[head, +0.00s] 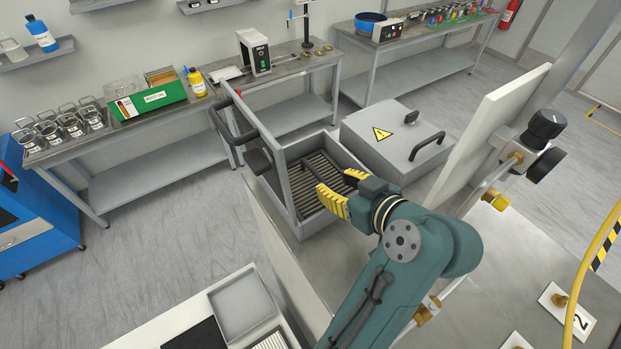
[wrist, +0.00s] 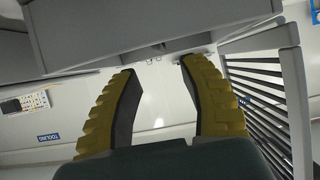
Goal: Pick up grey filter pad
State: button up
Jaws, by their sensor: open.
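I cannot pick out the grey filter pad for certain in either view. My gripper (head: 336,184) is open, with its yellow ribbed fingers over the right part of a grey open-topped box (head: 347,153) with a slatted inside. In the wrist view my gripper (wrist: 157,67) has an empty gap between its fingers. A grey panel (wrist: 150,28) lies across the top of that view, beyond the fingertips. A row of dark slats (wrist: 258,85) stands to the right of the right finger. My gripper and wrist hide part of the box in the head view.
A raised frame with a black handle (head: 232,118) stands at the box's left side. A grey lidded case (head: 392,138) with a warning sign is behind my wrist. A white panel (head: 490,130) stands at the right. An empty grey tray (head: 242,303) sits at the front left.

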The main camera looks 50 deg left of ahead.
aim_at(316, 172)
jog(key=p+x, duration=0.3)
jog(key=x, duration=0.5)
jog(key=shift+a+r, duration=0.1)
jog(key=shift+r, duration=0.05)
jog(key=shift+w+a+f, duration=0.1)
jog(key=shift+a+f, duration=0.2)
jog(key=shift+a, duration=0.05)
grip_shut()
